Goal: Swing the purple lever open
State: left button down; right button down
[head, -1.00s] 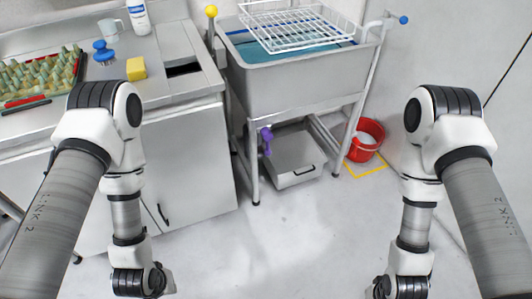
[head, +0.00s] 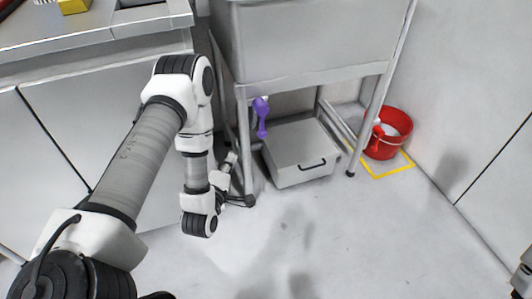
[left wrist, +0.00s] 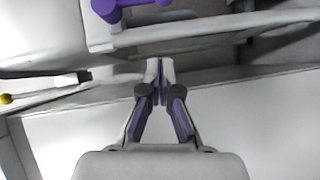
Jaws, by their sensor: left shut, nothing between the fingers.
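The purple lever (head: 262,118) sits under the sink basin, beside the front left leg of the stand. Its handle hangs down. It also shows in the left wrist view (left wrist: 106,9) at the top edge, partly cut off, ahead and to the left of the fingers. My left gripper (head: 233,158) is low at the left of that leg, below and left of the lever and apart from it. In the left wrist view its fingertips (left wrist: 160,66) are together with nothing between them.
A grey drawer box (head: 300,153) stands on the floor under the sink. A red bucket (head: 385,148) stands right of it, by yellow floor tape (head: 390,171). A cabinet (head: 95,110) is at the left. The floor in front is clear.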

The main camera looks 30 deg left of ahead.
aim_at(261, 119)
pick_arm(q)
jog(key=shift+f, duration=0.15)
jog(key=w+f+b, duration=0.2)
jog(key=w+b, duration=0.1)
jog(key=w, duration=1)
jog(key=shift+a, duration=0.45)
jog(key=shift+b, duration=0.35)
